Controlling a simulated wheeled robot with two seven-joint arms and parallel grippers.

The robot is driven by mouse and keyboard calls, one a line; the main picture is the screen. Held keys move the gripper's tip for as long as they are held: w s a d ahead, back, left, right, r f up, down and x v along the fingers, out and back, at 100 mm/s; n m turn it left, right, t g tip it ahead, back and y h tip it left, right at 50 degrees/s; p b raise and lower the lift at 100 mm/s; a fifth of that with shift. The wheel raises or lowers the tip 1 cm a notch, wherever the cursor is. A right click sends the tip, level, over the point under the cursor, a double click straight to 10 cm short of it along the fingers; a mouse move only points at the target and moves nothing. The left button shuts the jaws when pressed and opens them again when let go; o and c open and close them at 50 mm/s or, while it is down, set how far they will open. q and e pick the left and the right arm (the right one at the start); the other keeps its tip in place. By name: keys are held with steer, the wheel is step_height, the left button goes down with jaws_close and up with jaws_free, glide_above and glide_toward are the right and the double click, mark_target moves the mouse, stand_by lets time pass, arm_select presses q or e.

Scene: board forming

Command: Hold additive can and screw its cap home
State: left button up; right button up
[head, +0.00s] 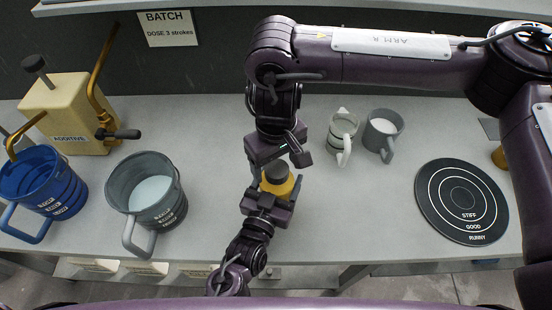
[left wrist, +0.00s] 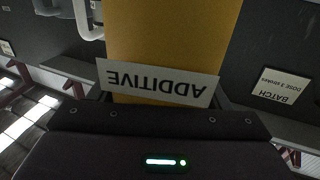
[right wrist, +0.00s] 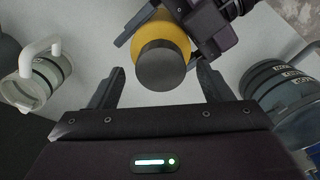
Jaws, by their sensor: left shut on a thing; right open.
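The yellow additive can (head: 279,186) is upright near the front middle of the bench, with its dark grey cap (head: 277,173) on top. My left gripper (head: 268,203) is shut on the can's body. In the left wrist view the can (left wrist: 172,40) fills the space between the fingers, its ADDITIVE label upside down. My right gripper (head: 281,152) is above the can. In the right wrist view its open fingers (right wrist: 158,88) stand either side of the cap (right wrist: 161,66), apart from it. I cannot tell whether the cap is fully seated.
A grey jug (head: 148,200) and blue jug (head: 45,190) stand left, by the beige additive pump (head: 68,115). A pale jug (head: 342,133) and grey mug (head: 382,132) stand behind right. A black ringed mat (head: 462,203) lies right. The bench between the mat and can is clear.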

step_height(320, 180, up, 12)
stand_by(0.5)
arm_select(q)
steer(key=o, duration=2)
steer(key=shift+c, duration=0.2)
steer(key=b+v, duration=0.2)
steer(key=v, duration=0.6)
arm_select(e)
steer(key=shift+f, duration=1.05)
